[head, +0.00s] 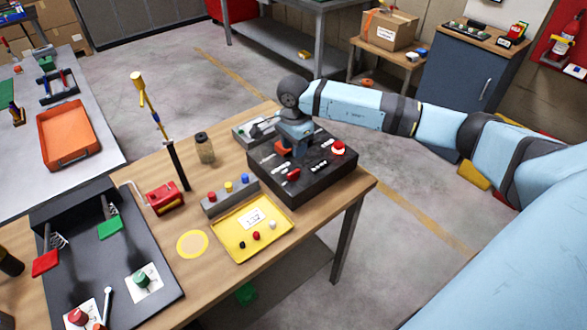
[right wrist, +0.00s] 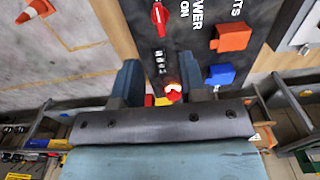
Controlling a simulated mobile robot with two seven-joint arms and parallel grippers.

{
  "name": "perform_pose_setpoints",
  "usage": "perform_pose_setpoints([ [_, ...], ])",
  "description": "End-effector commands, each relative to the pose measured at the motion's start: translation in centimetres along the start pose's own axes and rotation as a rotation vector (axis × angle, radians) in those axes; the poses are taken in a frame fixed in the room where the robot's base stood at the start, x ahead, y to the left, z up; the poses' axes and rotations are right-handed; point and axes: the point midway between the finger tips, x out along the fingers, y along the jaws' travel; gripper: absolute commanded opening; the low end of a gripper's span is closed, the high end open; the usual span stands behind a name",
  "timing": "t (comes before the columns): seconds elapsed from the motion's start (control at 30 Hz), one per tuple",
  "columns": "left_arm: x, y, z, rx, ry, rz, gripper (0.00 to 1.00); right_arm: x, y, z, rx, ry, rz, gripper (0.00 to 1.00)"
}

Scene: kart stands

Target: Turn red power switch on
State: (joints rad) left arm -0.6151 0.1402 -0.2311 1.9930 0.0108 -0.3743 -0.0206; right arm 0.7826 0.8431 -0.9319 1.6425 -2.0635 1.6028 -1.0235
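The red power switch (head: 293,174) is a small red handle on the front part of a black control box (head: 320,187). In the right wrist view the red switch (right wrist: 159,16) lies at the top, beside white "POWER ON" lettering. My right gripper (head: 299,148) points down over the box, behind the switch in the head view. In the right wrist view its fingers (right wrist: 162,88) are apart, with nothing held between them. The red switch is beyond the fingertips, apart from them. My left gripper is not in view.
A red-topped button (head: 338,148) and several small toggles share the box. Orange (right wrist: 232,37) and blue (right wrist: 220,75) parts sit beside the lettering. A yellow tray (head: 222,221), a button strip (head: 214,205) and a jar (head: 204,148) stand left of the box on the wooden table.

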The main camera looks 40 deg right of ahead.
Motion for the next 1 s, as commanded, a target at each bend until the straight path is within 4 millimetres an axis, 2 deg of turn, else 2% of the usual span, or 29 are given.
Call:
perform_pose_setpoints([
  [0.2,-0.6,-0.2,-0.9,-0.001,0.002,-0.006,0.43,4.7,0.1,0.1,0.001,-0.003,0.004,0.38],
  [0.4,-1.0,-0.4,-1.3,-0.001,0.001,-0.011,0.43,8.0,0.0,0.2,0.001,-0.004,0.001,0.38],
  [0.6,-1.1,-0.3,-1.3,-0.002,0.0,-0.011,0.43,9.4,0.0,0.1,0.001,-0.004,-0.001,0.38],
  [0.87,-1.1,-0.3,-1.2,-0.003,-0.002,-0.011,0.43,9.7,0.0,0.1,0.001,-0.003,-0.001,0.38],
  [0.9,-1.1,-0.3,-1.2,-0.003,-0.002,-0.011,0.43,9.6,0.0,0.1,0.001,-0.003,-0.001,0.36],
  [1.0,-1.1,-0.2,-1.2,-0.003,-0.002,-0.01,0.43,9.6,0.0,0.1,0.001,-0.003,-0.001,0.13],
])
